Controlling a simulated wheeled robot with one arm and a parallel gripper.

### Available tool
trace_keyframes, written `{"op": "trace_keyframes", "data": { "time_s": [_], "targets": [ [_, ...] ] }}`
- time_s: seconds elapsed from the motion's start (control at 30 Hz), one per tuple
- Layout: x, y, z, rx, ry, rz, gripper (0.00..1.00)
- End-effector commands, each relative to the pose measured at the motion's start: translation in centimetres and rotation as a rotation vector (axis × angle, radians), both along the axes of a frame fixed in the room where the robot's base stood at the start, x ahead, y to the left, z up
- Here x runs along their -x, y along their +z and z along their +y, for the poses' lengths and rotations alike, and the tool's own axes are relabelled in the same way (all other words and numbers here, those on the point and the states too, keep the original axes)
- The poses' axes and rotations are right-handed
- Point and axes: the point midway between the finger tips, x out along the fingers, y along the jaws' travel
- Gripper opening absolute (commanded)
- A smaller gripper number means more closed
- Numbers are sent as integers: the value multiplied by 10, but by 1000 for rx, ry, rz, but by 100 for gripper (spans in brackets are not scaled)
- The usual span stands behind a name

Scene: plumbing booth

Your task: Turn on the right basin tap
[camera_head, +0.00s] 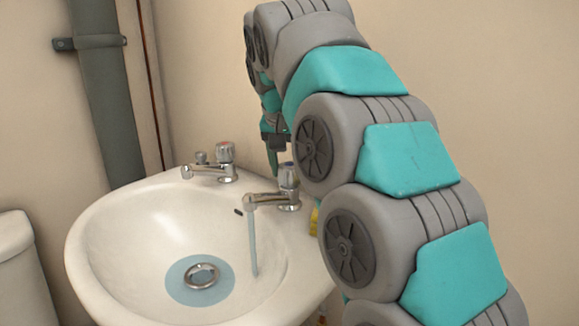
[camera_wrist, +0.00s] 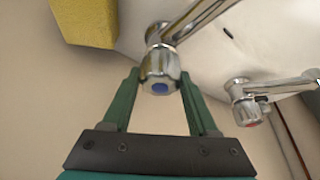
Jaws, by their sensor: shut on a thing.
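The right basin tap (camera_head: 280,195) is chrome with a blue-marked knob, and water runs from its spout into the basin. The stream (camera_head: 252,242) falls to the bowl near the drain. In the wrist view the tap's knob (camera_wrist: 160,75) sits between the fingers of my gripper (camera_wrist: 158,88), which is shut on it. In the head view my gripper (camera_head: 277,150) comes down from above at the tap, partly hidden by my arm. The left tap (camera_head: 215,165) has a red-marked knob, shows in the wrist view (camera_wrist: 246,103) too, and no water shows from it.
The white basin (camera_head: 100,240) has a ring-shaped metal drain (camera_head: 201,276) with water around it. A yellow sponge-like block (camera_wrist: 85,20) lies near the right tap. A grey pipe (camera_head: 105,110) runs down the wall at left, and a white fixture (camera_head: 25,275) stands below it.

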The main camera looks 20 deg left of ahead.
Motion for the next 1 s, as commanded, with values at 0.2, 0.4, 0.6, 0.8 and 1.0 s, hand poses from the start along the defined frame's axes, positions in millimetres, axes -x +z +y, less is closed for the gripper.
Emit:
{"op": "trace_keyframes", "data": {
  "time_s": [0.2,0.4,0.6,0.8,1.0],
  "targets": [
    [0,-1,-1,0,157,2,4],
    [0,1,0,-3,315,-2,4],
    [0,1,0,-1,443,-1,4],
    [0,1,1,-1,528,-1,4],
    [0,1,1,0,566,-1,4]
  ]
}}
